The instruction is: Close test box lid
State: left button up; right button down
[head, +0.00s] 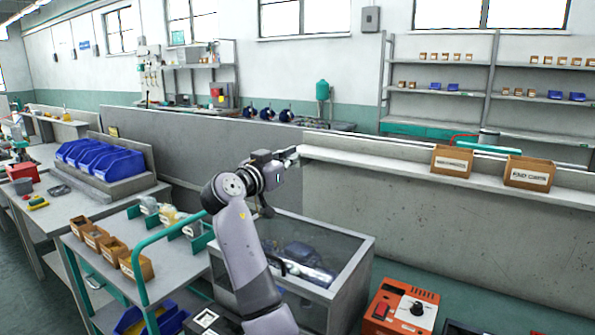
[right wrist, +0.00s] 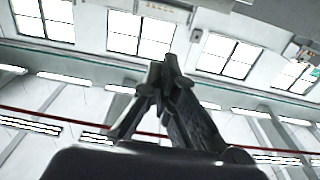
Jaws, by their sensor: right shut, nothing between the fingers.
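The test box (head: 362,262) is a grey, open-looking case in the lower middle of the head view, with a dark pump-like part (head: 300,257) inside. A faint, darker upright panel edge shows behind its back side; I cannot tell whether this is the raised lid. My right arm crosses in front of the box and hides its left part. My right gripper (head: 289,155) is above the back of the box, apart from it, pointing up and right. In the right wrist view its fingers (right wrist: 166,72) are together and empty, against windows and ceiling. My left gripper is not in view.
A trolley with a green handle (head: 143,278) and small bins stands left of the box. An orange control unit (head: 401,306) stands to its right. A grey partition with a ledge (head: 400,168) runs behind, carrying two cardboard bins (head: 452,161). Blue bins (head: 100,160) sit at left.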

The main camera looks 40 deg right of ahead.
jog(key=s+a+f+b, duration=0.2)
jog(key=a+f+b, duration=0.4)
jog(key=a+b, duration=0.1)
jog(key=shift+f+h+b, duration=0.35)
jog(key=shift+h+b, duration=0.05)
jog(key=shift+b, duration=0.1)
jog(key=shift+a, duration=0.1)
